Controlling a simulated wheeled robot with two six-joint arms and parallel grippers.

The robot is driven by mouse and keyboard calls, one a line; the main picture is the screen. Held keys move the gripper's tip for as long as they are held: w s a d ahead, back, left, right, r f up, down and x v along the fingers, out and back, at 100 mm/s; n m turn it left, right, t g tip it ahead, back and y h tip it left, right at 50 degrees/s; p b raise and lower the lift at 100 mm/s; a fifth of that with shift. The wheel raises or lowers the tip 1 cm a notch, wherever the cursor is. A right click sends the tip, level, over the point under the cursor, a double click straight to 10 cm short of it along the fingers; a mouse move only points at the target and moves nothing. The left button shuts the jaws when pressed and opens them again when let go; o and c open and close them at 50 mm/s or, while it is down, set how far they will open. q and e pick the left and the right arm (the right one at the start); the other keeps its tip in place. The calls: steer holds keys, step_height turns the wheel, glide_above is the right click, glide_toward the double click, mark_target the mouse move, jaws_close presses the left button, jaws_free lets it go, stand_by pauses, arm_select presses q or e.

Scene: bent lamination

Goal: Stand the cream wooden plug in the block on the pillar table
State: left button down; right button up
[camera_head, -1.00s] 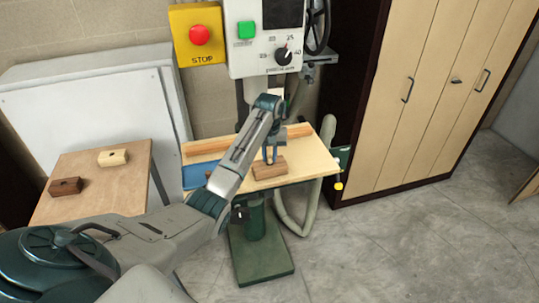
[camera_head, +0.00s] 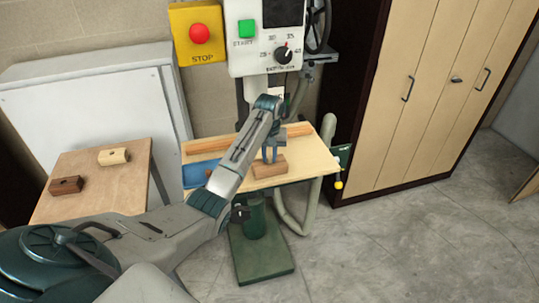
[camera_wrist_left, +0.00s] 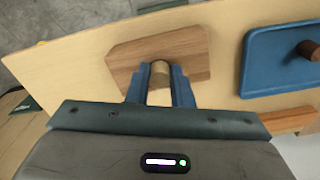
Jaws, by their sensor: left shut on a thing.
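The cream wooden plug (camera_wrist_left: 160,73) is between the two blue fingers of my left gripper (camera_wrist_left: 162,88) in the left wrist view. The gripper is shut on it. The brown wooden block (camera_wrist_left: 187,48) lies flat on the pillar table (camera_wrist_left: 80,68), directly under the plug. In the head view my left gripper (camera_head: 270,159) points down at this block (camera_head: 269,168). I cannot tell whether the plug's lower end is in the block's hole or just above it; the fingers hide it. My right gripper does not show.
A blue tray (camera_wrist_left: 262,72) with a dark brown plug (camera_wrist_left: 308,50) lies beside the block. A wooden strip (camera_wrist_left: 288,121) runs along the table. A drill press (camera_head: 262,55) stands behind. A side table (camera_head: 115,190) at left holds a cream block (camera_head: 113,157) and dark block (camera_head: 66,186).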

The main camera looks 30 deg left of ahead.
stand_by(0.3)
arm_select(q)
steer(key=c, duration=1.3)
jaws_free()
steer(key=o, duration=0.5)
steer(key=shift+r, duration=0.1)
steer(key=shift+r, duration=3.45)
steer(key=shift+r, duration=0.1)
